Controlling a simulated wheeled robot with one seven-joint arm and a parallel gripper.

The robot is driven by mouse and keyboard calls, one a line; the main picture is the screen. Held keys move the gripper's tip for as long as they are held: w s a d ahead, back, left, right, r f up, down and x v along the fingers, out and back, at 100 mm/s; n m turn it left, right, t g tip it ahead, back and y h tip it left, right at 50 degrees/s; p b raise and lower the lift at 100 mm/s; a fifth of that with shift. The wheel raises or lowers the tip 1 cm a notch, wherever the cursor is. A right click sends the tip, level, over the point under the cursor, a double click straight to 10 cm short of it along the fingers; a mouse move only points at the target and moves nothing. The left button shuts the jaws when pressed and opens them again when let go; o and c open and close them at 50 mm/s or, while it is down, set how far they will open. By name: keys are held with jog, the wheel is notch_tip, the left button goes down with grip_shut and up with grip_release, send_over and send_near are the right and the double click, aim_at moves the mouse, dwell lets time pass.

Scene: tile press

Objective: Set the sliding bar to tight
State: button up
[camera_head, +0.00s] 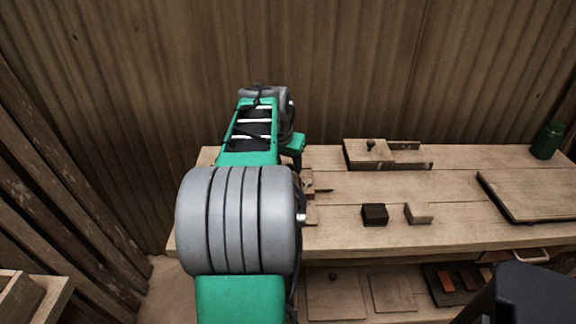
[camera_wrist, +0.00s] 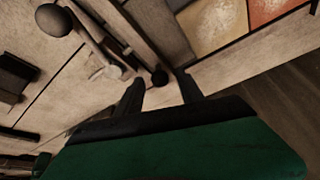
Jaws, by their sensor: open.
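My gripper (camera_wrist: 161,92) is open in the wrist view, its two dark fingers apart. A small dark round knob (camera_wrist: 160,77) shows just beyond and between the fingertips; I cannot tell whether it lies between them in depth. A pale rod with a rounded end (camera_wrist: 108,66) runs beside a long wooden strip to its left. I cannot tell which of these is the sliding bar. In the head view my arm covers the gripper and much of the wooden fixture (camera_head: 310,188) at the table's left, where a thin dark rod (camera_head: 324,190) sticks out rightward.
On the wooden table (camera_head: 460,190) stand a knobbed wooden box (camera_head: 372,156), a dark block (camera_head: 375,214), a pale block (camera_head: 419,212), a board (camera_head: 530,195) and a green jar (camera_head: 547,139). Coloured tiles (camera_wrist: 212,24) and a large round knob (camera_wrist: 54,20) show in the wrist view.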

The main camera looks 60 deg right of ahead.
jog(key=shift+d+f, duration=0.1)
jog(key=shift+f, duration=0.2)
jog(key=shift+c, duration=0.4)
grip_shut()
jog(key=shift+r, duration=0.1)
dwell(0.7)
